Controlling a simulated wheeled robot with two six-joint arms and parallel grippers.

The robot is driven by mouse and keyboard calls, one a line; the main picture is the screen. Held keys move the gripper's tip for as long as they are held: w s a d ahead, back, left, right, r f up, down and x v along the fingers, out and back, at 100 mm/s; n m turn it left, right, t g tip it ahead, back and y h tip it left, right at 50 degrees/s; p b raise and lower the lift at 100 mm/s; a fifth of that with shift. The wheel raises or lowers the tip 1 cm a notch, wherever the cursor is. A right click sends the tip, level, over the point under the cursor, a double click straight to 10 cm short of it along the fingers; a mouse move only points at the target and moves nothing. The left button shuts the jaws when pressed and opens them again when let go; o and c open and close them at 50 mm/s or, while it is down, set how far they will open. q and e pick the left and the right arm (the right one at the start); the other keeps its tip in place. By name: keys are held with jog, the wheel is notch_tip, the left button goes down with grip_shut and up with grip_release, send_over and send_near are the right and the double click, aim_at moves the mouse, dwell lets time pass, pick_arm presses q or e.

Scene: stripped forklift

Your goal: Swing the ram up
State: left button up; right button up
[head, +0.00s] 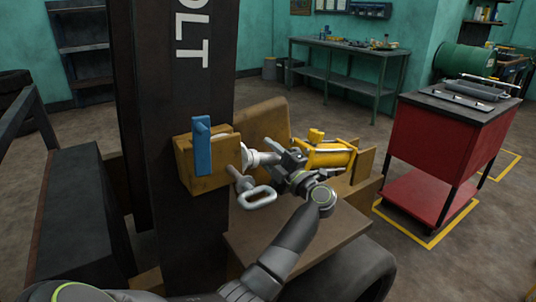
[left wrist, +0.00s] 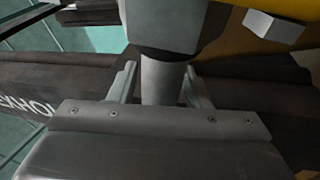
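The ram has a yellow body (head: 328,154) and a pale metal rod (head: 262,158). It lies roughly level beside the dark mast (head: 180,70), with its rod end by a tan block (head: 182,165) that has a blue upright part (head: 202,146). My left gripper (head: 288,160) is at the ram, between the body and the rod end. In the left wrist view its fingers (left wrist: 160,88) stand on either side of a grey round bar (left wrist: 161,78), very close to it. I cannot tell whether they press on it. My right gripper is not in view.
A silver loop handle (head: 259,196) sticks out just below the ram. A brown flat deck (head: 290,238) lies under my arm, above a dark tyre (head: 350,275). A red cart (head: 440,145) stands to the right, with open floor around it. A workbench (head: 345,62) stands behind.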

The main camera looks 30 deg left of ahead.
pick_arm(q)
grip_shut()
jog(key=shift+r, duration=0.15)
